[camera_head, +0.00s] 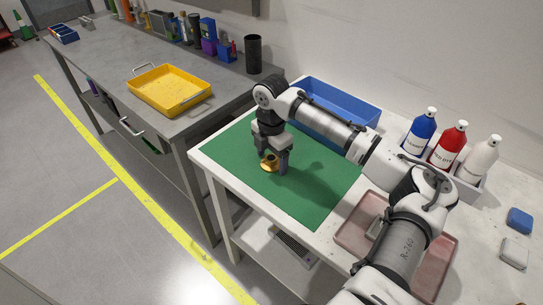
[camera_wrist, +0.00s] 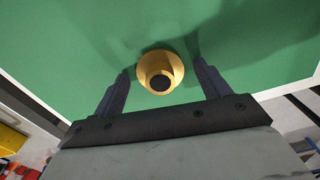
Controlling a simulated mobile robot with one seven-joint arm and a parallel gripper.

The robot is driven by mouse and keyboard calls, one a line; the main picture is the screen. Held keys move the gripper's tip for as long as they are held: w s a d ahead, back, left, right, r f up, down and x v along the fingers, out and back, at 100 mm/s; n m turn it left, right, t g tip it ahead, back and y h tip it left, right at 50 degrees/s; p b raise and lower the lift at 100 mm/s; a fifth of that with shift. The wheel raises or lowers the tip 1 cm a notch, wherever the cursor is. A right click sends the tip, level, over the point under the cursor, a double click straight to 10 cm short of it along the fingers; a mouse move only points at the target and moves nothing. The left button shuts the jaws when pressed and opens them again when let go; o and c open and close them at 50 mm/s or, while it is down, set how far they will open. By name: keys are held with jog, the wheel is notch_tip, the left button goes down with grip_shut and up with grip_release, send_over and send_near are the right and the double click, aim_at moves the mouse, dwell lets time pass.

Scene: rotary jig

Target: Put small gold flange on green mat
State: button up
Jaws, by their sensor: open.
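The small gold flange (camera_head: 269,163) sits on the green mat (camera_head: 315,190), towards its left part in the head view. In the wrist view the flange (camera_wrist: 160,72) shows as a gold ring with a dark centre, lying between and a little beyond the fingertips. The green mat (camera_wrist: 60,45) fills most of the area behind it. My gripper (camera_head: 272,167) points down over the mat, with its fingers on either side of the flange. In the wrist view my gripper (camera_wrist: 158,77) is open, with a gap between each finger and the flange.
A blue bin (camera_head: 335,107) stands behind the mat. A pink tray (camera_head: 440,255) lies to the right, under my arm. Blue, red and white bottles (camera_head: 447,147) stand in a holder at the back right. A yellow tray (camera_head: 169,89) sits on the grey bench.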

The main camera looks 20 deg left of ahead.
aim_at(271, 158)
jog(key=shift+r, duration=0.1)
notch_tip(271, 158, up, 12)
jog(key=b, duration=0.2)
jog(key=shift+b, duration=0.3)
